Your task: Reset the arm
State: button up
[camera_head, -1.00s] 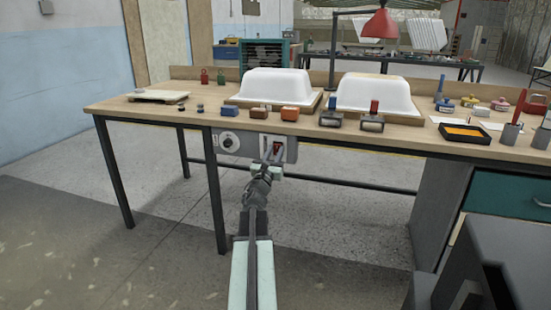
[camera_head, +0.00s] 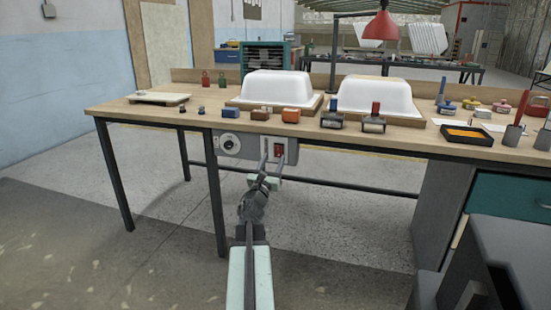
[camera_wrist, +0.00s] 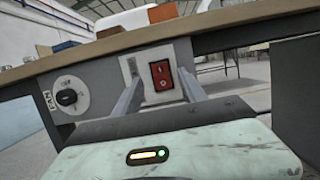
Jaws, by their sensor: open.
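My arm reaches forward from the bottom of the head view. My gripper (camera_head: 271,163) is in front of the grey control panel (camera_head: 246,149) under the workbench's front edge. Its two fingers stand apart, with nothing between them. In the wrist view, my gripper (camera_wrist: 161,92) points at the panel, and a red rocker switch (camera_wrist: 161,75) shows between the fingers. A gap seems to remain between the fingertips and the switch, but contact is hard to judge. A black rotary knob (camera_wrist: 67,97) is on the left of the panel.
The wooden workbench (camera_head: 215,118) carries two white tub shells (camera_head: 276,84) (camera_head: 375,95), several small blocks and tools, and a black tray with an orange inside (camera_head: 465,134). A red lamp (camera_head: 381,25) hangs above. Open floor lies at the front left.

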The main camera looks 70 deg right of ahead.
jog(key=v, duration=0.3)
jog(key=shift+a+f+b, duration=0.1)
jog(key=shift+a+b, duration=0.2)
